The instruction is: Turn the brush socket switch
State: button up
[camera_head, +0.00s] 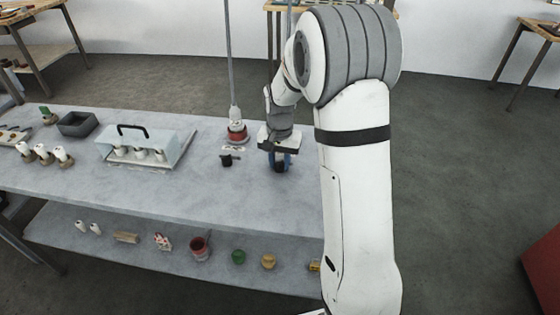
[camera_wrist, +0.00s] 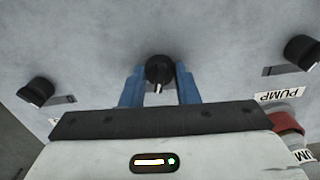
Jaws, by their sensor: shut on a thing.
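A round black knob (camera_wrist: 159,70) with a white pointer sits on the grey surface in the wrist view. My gripper (camera_wrist: 160,82) has its blue fingers on either side of this knob and is shut on it. The pointer is aimed roughly toward the gripper body, at the bottom of the picture. No label for this knob can be read, as the gripper body covers the surface below it. In the head view my gripper (camera_head: 281,162) is down at the right part of the table (camera_head: 190,190).
Another black knob (camera_wrist: 36,92) is at left in the wrist view, and one (camera_wrist: 302,48) is at right by a PUMP label (camera_wrist: 279,96). In the head view a red-based device (camera_head: 237,133) stands left of my gripper. A clear-covered tray (camera_head: 148,150) is farther left.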

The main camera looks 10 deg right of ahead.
aim_at(280, 162)
jog(key=n, duration=0.5)
jog(key=shift+n, duration=2.4)
jog(key=o, duration=1)
jog(key=shift+r, duration=0.15)
notch_tip(280, 162, up, 7)
jog(key=shift+r, duration=0.25)
